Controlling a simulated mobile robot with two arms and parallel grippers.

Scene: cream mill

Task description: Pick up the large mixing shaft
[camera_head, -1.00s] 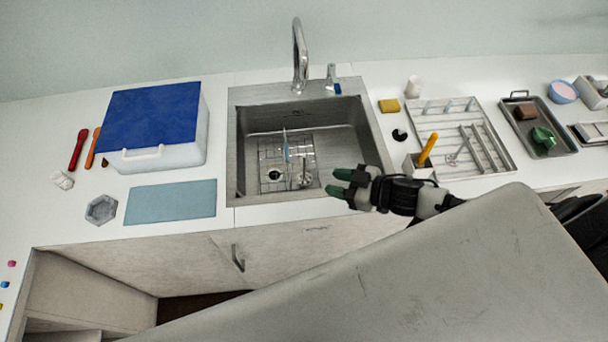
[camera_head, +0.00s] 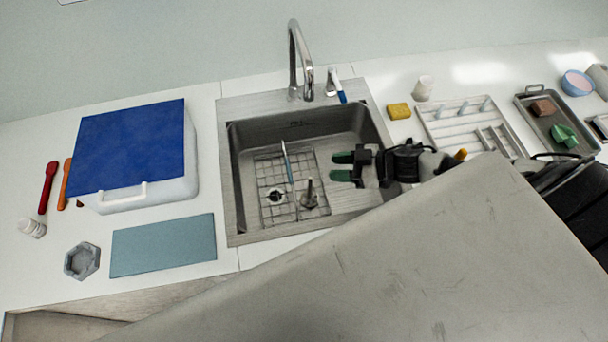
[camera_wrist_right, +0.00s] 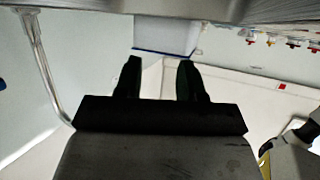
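A grey metal shaft with a round foot, which looks like the mixing shaft (camera_head: 310,195), stands on the wire rack in the sink, right of the middle. My right gripper (camera_head: 342,166) is over the right part of the sink, above and to the right of the shaft in the picture, and apart from it. Its two green fingers are spread with nothing between them. They also show apart and empty in the right wrist view (camera_wrist_right: 158,80), where the shaft does not show. My left gripper is in neither view.
The sink (camera_head: 232,190) has raised walls, and a tall faucet (camera_head: 302,60) rises behind it. A blue-handled tool (camera_head: 288,165) leans in the rack (camera_head: 268,166). A blue-lidded box (camera_head: 135,150) and a teal mat (camera_head: 163,245) are on the left; a sponge (camera_head: 398,111) and trays are on the right.

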